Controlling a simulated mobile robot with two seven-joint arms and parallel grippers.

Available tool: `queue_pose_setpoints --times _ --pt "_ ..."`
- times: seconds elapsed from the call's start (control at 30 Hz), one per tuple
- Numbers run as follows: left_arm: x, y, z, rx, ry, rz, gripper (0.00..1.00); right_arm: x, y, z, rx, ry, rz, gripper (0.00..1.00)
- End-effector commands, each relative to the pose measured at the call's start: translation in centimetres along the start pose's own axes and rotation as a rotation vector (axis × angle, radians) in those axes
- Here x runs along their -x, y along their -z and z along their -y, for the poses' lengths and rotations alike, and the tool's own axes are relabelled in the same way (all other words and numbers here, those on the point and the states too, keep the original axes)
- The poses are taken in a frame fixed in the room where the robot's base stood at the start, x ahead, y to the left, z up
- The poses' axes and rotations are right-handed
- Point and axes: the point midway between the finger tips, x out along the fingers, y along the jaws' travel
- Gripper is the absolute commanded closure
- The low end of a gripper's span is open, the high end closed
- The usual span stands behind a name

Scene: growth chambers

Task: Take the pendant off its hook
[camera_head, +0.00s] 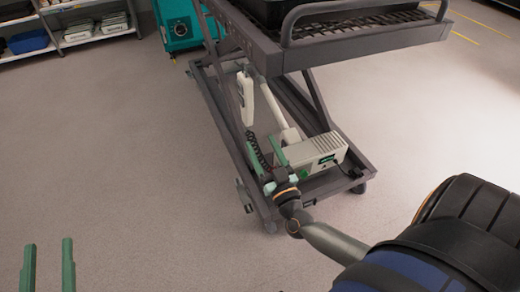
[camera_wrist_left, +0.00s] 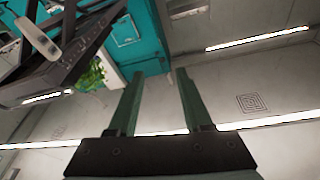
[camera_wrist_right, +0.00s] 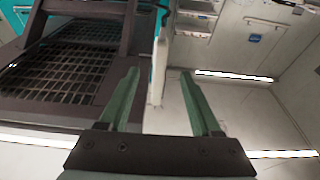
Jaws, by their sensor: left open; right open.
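The pendant (camera_head: 245,97) is a slim white handset hanging upright on the side of the grey lift cart. It shows upright between the lines of the fingers in the right wrist view (camera_wrist_right: 155,82) and tilted at the upper left in the left wrist view (camera_wrist_left: 38,37). My right gripper (camera_head: 262,140) is open, its green fingers just below the pendant in the head view; I cannot tell how far the pendant lies beyond the fingertips. My left gripper (camera_head: 47,242) is open and empty, low at the left, far from the pendant. The hook is too small to make out.
A black tray (camera_head: 320,12) sits on top. A teal machine (camera_head: 178,25) and shelves (camera_head: 90,40) stand behind. The floor at left is clear.

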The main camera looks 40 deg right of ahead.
Motion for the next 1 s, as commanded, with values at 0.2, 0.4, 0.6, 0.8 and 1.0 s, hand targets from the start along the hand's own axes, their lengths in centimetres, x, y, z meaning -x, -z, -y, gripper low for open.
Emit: queue_pose_setpoints --times 0.2,0.4,0.6,0.8,1.0 --pt "-0.1 2.4 0.2 -0.03 -0.001 -0.102 0.5 -2.2 0.0 0.0 -0.001 0.0 -0.002 0.35" --pt "0.1 4.8 0.2 -0.058 -0.005 -0.199 0.5 -4.2 0.0 0.0 -0.001 0.001 -0.003 0.35" --pt "0.5 7.1 0.1 -0.086 -0.009 -0.297 0.5 -5.9 -0.1 0.0 -0.001 0.001 -0.002 0.35" --pt "0.1 5.6 0.2 -0.065 -0.005 -0.224 0.5 -8.1 0.2 0.0 -0.002 0.001 -0.001 0.35" --pt "0.0 4.2 0.2 -0.049 -0.003 -0.171 0.5 -9.9 0.1 0.0 -0.001 0.001 -0.001 0.35"
